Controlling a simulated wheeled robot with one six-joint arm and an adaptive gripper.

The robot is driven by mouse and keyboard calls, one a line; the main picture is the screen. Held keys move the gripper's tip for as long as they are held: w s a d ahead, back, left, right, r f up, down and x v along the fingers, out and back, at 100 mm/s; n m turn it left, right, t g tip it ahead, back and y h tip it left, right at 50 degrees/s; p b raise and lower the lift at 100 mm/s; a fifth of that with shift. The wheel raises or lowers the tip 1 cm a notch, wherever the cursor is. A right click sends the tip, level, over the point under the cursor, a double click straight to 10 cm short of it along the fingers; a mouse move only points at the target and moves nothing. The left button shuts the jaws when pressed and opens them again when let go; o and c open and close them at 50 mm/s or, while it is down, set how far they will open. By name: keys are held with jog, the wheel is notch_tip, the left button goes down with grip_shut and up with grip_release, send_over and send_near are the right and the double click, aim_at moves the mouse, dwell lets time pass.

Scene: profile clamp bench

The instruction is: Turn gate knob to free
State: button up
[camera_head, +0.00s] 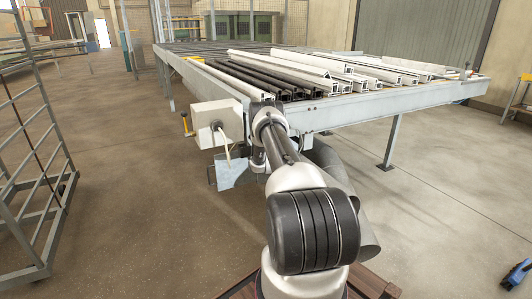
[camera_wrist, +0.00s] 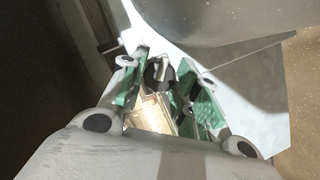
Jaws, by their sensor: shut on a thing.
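My gripper (camera_wrist: 164,72) is in the wrist view, its two green-padded fingers either side of a small dark knob with a grey bar. I take this to be the gate knob (camera_wrist: 158,76); the fingers are shut on it, and its turned position cannot be read. A brass-coloured block (camera_wrist: 150,114) shows between the fingers, nearer the camera. In the head view my arm reaches to the near corner of the profile bench (camera_head: 400,100); the gripper and knob are hidden or too small to make out there.
A white box (camera_head: 205,118) with a dark round fitting is on the bench's near left corner, above a pale metal plate (camera_head: 236,172). Dark and white profiles (camera_head: 265,75) lie on the bench. A wire rack (camera_head: 30,190) stands at left. The floor between is clear.

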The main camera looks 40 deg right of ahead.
jog(key=shift+a+f+n+t+h, duration=0.1)
jog(key=shift+n+t+h, duration=0.4)
jog(key=shift+n, duration=1.05)
jog(key=shift+f+n+t+h, duration=0.1)
jog(key=shift+n+t+h, duration=0.2)
jog(key=shift+n+h, duration=0.85)
jog(key=shift+n+y, duration=0.45)
jog(key=shift+n, duration=0.05)
jog(key=o, duration=1)
jog(key=v, duration=1.2)
